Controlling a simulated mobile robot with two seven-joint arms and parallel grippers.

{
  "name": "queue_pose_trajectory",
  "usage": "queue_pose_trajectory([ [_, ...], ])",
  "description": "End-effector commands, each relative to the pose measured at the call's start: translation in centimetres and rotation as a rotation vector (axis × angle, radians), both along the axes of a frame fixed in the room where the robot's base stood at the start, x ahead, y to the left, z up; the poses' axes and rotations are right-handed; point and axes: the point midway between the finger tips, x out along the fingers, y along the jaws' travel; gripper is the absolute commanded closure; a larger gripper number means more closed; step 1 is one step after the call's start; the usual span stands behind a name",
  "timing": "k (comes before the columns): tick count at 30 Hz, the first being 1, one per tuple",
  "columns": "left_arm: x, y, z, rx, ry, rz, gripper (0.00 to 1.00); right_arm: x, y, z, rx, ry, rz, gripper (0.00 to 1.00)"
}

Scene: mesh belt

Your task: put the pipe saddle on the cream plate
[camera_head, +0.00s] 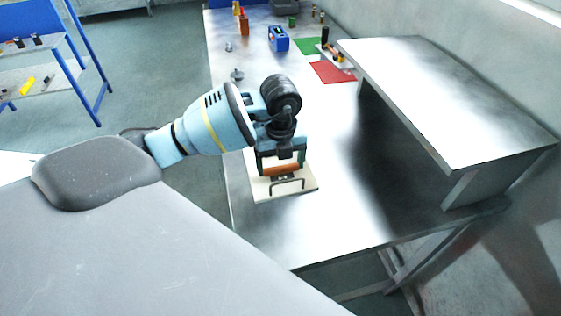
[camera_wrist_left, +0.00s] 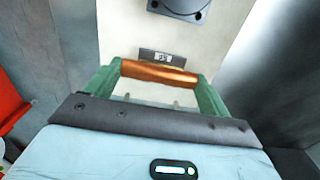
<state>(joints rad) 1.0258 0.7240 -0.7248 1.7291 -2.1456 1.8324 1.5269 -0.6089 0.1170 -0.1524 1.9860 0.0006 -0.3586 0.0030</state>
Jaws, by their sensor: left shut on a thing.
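My left gripper (camera_head: 280,164) is shut on a copper-coloured, rounded piece, taken to be the pipe saddle (camera_head: 285,170). In the left wrist view the pipe saddle (camera_wrist_left: 158,73) lies crosswise between the two green fingers. The cream plate (camera_head: 262,193) lies on the metal table, under and just in front of the gripper. It also shows in the left wrist view (camera_wrist_left: 122,30), with a small dark label and a dark round fitting on it. I cannot tell whether the saddle touches the plate. My right gripper is not in view.
A raised metal shelf (camera_head: 455,100) stands to the right. A red mat (camera_head: 332,72), a blue box (camera_head: 278,39) and small parts are at the table's far end. Bare table (camera_head: 335,200) lies right of the plate.

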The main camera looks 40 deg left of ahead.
Motion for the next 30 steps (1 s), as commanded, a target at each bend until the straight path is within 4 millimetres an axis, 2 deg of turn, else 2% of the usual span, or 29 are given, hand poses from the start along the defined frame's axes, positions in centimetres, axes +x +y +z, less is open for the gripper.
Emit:
queue_pose_trajectory([
  [8, 0.0, 0.0, -0.3, -0.001, -0.001, 0.000, 0.47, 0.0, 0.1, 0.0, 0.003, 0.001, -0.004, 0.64],
  [9, 0.0, 0.0, -0.3, -0.001, -0.001, 0.000, 0.13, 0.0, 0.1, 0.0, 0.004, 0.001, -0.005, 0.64],
  [12, 0.0, 0.0, -0.3, -0.001, -0.001, 0.000, 0.00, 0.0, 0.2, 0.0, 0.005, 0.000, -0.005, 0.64],
  [22, 0.0, 0.0, 0.3, -0.001, -0.002, 0.000, 0.00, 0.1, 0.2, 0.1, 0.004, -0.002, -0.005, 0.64],
  [26, 0.2, 0.0, 2.0, 0.000, -0.006, 0.000, 0.00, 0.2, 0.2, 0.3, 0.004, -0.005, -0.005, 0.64],
  [30, 0.1, 0.0, 4.8, -0.001, -0.007, 0.000, 0.00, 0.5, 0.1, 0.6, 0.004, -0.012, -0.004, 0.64],
])
